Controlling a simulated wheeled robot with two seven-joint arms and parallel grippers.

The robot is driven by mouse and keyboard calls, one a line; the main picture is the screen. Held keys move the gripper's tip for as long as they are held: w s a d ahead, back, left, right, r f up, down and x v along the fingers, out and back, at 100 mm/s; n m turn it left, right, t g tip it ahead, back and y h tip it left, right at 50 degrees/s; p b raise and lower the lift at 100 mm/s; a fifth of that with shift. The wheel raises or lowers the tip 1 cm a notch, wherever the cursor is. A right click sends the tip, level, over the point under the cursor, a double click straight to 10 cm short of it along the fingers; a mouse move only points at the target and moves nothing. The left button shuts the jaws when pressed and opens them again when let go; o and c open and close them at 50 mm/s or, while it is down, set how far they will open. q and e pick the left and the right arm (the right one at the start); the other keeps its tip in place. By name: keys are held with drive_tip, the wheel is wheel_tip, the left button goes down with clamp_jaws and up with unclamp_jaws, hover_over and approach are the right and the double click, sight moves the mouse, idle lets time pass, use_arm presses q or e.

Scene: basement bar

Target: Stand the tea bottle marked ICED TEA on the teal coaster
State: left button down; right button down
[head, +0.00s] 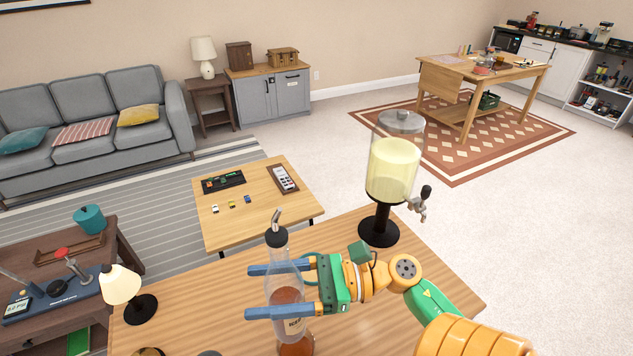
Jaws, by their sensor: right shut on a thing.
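A clear bottle (284,296) with brown liquid, a black cap with a metal spout and a partly visible label stands roughly upright in the lower middle of the head view. The label's lettering is mostly covered by a finger. My right gripper (249,292) comes in from the right and is shut on this bottle, one blue finger on its far side and one on its near side. I cannot tell whether the bottle's base touches the table. A teal curved edge (310,253) shows behind the gripper; it is mostly hidden, so I cannot tell whether it is the coaster. My left gripper is out of view.
A drink dispenser (394,171) with a tap stands at the back right of the wooden table (225,303). A small lamp (121,286) stands at its left. Dark objects are cut off at the bottom edge. The table's left-middle surface is clear.

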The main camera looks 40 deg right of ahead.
drive_tip(key=w+d+m+t+h+p, duration=0.65)
drive_tip(key=m+h, duration=0.35)
drive_tip(key=h, duration=0.3)
drive_tip(key=w+d+f+b, duration=0.7)
drive_tip(key=d+f+b, duration=0.5)
drive_tip(key=b, duration=0.3)
drive_tip(key=shift+d+h, duration=0.3)
drive_tip(key=shift+d, duration=0.2)
drive_tip(key=shift+s+f+t, duration=0.1)
drive_tip(key=shift+f+t, duration=0.05)
drive_tip(key=shift+t, duration=0.1)
drive_tip(key=shift+c, duration=1)
unclamp_jaws()
drive_tip(key=shift+o, duration=1)
drive_tip(key=shift+s, duration=0.1)
